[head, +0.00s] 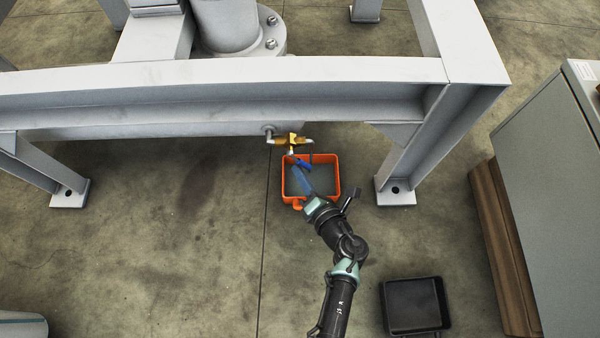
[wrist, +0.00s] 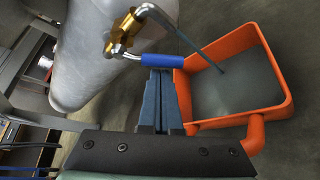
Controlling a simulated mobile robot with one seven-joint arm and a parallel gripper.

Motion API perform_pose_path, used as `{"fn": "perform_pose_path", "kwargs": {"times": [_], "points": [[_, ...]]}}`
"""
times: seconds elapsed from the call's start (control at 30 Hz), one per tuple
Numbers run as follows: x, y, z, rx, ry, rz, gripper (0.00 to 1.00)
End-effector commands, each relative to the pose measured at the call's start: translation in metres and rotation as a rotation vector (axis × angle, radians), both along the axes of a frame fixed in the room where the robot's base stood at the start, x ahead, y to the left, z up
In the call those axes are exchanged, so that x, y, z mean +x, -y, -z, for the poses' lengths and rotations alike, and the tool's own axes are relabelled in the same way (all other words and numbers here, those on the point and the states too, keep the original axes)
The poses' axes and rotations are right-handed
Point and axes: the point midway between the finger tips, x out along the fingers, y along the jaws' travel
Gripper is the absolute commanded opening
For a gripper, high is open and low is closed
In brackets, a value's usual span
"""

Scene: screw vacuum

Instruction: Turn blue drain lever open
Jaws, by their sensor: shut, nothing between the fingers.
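The blue drain lever (wrist: 163,60) is a blue-sleeved handle on a metal rod, joined to a brass valve (wrist: 124,32). In the head view the brass valve (head: 290,140) sits under the grey steel beam, and the blue lever (head: 303,163) shows just below it. My gripper (wrist: 158,72) is shut and empty, its fingertips right at the lever's blue sleeve. I cannot tell whether they touch it. A thin bent tube (wrist: 190,45) runs from the valve towards the orange bin (wrist: 262,55), which holds grey liquid or a grey floor.
The grey steel frame (head: 220,75) spans above the valve, with a leg (head: 412,150) to the right. The orange bin (head: 335,180) stands under the valve. A black tray (head: 446,300) lies at the lower right, near a grey cabinet (head: 550,170).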

Motion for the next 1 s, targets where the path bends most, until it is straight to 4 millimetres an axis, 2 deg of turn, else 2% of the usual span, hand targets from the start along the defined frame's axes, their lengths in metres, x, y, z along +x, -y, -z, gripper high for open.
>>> {"fn": "perform_pose_path", "kwargs": {"times": [1.0], "points": [[0.0001,0.0092,-0.0098,-0.347,0.000,0.000,0.00]]}}
